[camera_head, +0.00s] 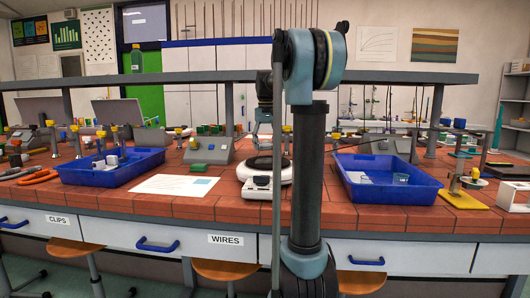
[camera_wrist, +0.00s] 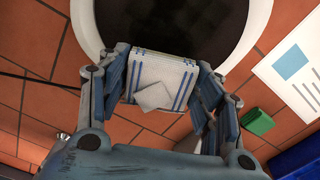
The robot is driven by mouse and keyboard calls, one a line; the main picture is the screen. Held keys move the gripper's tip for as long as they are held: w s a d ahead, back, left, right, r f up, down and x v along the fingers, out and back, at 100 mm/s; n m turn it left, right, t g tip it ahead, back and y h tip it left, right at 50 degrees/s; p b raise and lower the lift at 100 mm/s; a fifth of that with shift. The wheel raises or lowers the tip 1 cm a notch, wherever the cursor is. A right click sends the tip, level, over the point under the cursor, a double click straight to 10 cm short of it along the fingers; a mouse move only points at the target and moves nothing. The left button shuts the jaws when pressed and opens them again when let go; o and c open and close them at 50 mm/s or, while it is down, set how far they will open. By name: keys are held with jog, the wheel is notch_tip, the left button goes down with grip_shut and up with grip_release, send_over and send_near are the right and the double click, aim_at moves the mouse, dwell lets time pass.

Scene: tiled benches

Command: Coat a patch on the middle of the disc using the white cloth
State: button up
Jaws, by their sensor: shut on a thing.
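My gripper (camera_wrist: 163,75) is shut on the white cloth (camera_wrist: 178,70), which is folded and has blue stripes. The disc (camera_wrist: 190,25) is dark, with a white rim around it, at the top of the wrist view. The cloth overlaps the lower part of the disc in that view; I cannot tell whether they touch. In the head view, the white round device (camera_head: 262,168) bearing the disc stands on the tiled bench, partly hidden by my arm. My gripper is above it there, and the cloth cannot be made out.
A blue tray (camera_head: 112,176) stands to the left and another blue tray (camera_head: 390,193) to the right. A white sheet (camera_head: 175,185) lies left of the device. A green block (camera_wrist: 257,122) lies near my gripper in the wrist view. A raised shelf (camera_head: 190,78) spans the bench behind.

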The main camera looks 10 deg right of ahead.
aim_at(266, 143)
jog(key=shift+r, duration=2.2)
jog(key=shift+s, duration=0.15)
